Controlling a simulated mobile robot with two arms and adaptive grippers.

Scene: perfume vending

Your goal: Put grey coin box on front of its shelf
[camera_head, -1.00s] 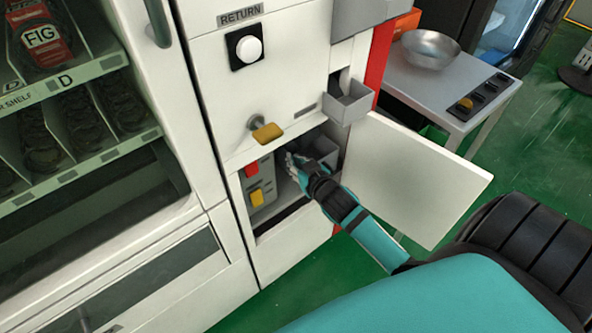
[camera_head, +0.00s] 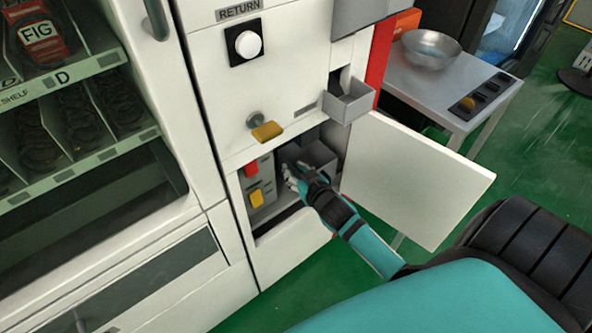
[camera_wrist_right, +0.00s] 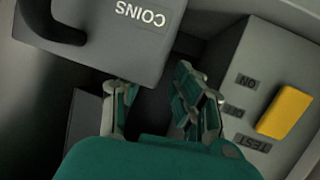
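The grey coin box (camera_head: 321,154) stands inside the open lower compartment of the white machine, to the right of the switch panel. In the right wrist view the coin box (camera_wrist_right: 105,38) shows its COINS label upside down and a black handle at the left. My right gripper (camera_head: 290,178) reaches into the compartment, in front of and left of the box. In the right wrist view its fingers (camera_wrist_right: 158,85) are apart with nothing held between them. The left finger is close to the box's edge; contact cannot be told. The shelf (camera_head: 268,224) is partly hidden. My left gripper is out of view.
A grey switch panel with a yellow switch (camera_head: 257,197) stands at the compartment's left, close to the right finger. The open white door (camera_head: 415,185) stands out at the right. A grey tray (camera_head: 348,102) and a yellow-handled key (camera_head: 267,131) stick out above the opening.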

